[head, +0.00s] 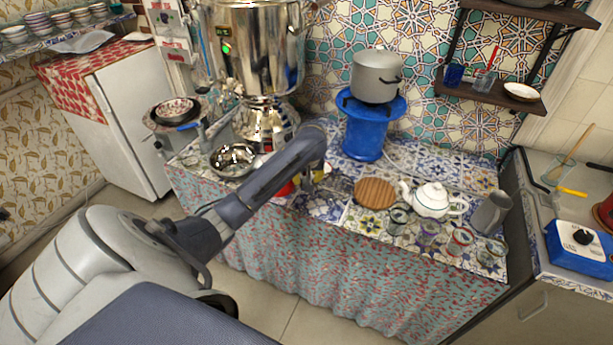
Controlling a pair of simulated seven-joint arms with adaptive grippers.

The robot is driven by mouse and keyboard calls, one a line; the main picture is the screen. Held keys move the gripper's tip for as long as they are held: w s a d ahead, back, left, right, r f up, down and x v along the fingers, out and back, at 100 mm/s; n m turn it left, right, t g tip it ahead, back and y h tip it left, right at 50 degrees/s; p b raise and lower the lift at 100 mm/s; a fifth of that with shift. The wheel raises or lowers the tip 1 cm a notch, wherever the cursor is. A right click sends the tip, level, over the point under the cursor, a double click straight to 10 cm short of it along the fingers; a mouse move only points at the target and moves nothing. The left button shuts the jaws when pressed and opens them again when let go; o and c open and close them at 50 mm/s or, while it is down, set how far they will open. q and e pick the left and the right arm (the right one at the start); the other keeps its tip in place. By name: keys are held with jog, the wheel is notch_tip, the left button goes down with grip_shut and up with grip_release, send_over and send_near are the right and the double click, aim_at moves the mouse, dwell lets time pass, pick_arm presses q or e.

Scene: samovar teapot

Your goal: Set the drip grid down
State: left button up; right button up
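My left arm reaches in from the lower left over the tiled counter (335,208). Its gripper (312,186) points down near the counter's front edge, left of a round slatted wooden disc (375,193). The gripper is small and partly hidden by my arm, so I cannot tell whether it is open or holds anything. I cannot make out a drip grid for certain. The large steel samovar (262,50) stands at the back, with a steel bowl (233,159) in front of it. My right gripper is not in view.
A white teapot (431,200), a grey pitcher (491,213) and several small glasses, one at the front (398,217), crowd the counter's right. A grey pot (375,76) sits on a blue stand (363,135) behind. Something red (285,189) lies beside my gripper.

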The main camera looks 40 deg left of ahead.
pick_arm(q)
jog(key=shift+o, duration=0.9)
jog(key=shift+r, duration=0.2)
jog(key=v, duration=1.2)
jog(key=shift+a, duration=0.1)
